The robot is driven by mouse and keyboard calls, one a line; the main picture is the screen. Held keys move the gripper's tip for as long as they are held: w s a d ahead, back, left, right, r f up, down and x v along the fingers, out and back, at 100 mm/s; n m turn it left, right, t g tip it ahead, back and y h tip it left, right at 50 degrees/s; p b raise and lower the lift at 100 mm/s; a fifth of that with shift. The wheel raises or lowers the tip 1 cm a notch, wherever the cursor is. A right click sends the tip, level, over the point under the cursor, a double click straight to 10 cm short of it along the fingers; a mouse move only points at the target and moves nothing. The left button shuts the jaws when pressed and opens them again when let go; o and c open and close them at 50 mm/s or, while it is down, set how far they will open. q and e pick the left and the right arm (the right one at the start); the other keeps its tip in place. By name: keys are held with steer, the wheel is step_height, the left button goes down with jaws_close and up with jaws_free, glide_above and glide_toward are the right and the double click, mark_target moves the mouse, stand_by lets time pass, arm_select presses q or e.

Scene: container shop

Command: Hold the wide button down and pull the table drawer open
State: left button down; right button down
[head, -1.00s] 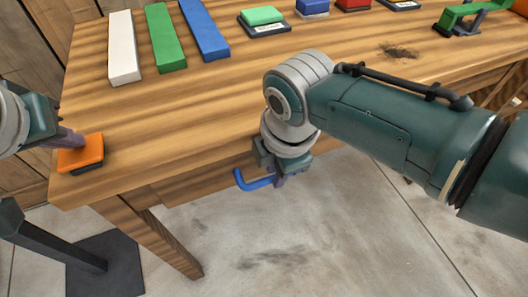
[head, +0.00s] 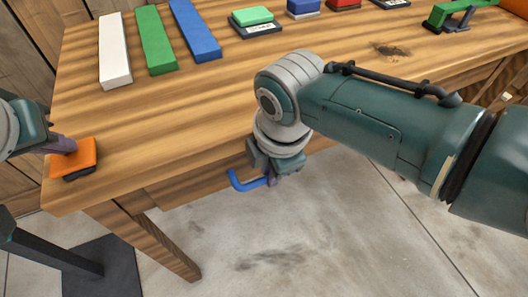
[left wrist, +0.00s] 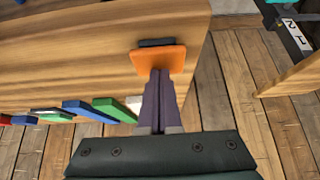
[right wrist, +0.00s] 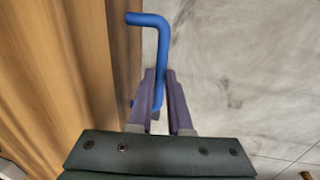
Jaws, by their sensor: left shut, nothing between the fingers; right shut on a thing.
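The wide orange button (head: 73,158) sits on a dark base at the table's near left corner. My left gripper (head: 68,145) is shut and empty, its fingertips against the button's top; the left wrist view also shows the fingertips (left wrist: 160,74) at the orange plate (left wrist: 148,60). Whether the button is pressed fully down, I cannot tell. The blue bent drawer handle (head: 240,182) is at the table's front edge. My right gripper (head: 272,178) is shut on it, also seen in the right wrist view (right wrist: 160,78). The drawer front is mostly hidden, and no opening shows.
White (head: 115,50), green (head: 155,40) and blue (head: 194,30) bars lie on the wooden table (head: 180,110). Several buttons on dark bases, one green (head: 251,16), stand along the back. A green lever (head: 452,14) is at the right. The floor before the table is clear.

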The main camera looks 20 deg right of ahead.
arm_select(q)
steer(key=shift+s+f, duration=0.1)
steer(key=shift+f, duration=0.05)
arm_select(e)
steer(key=s, duration=0.5)
stand_by(0.4)
steer(key=c, duration=0.8)
jaws_free()
steer(key=shift+c, duration=0.2)
step_height(320, 180, up, 12)
steer(key=s, duration=0.2)
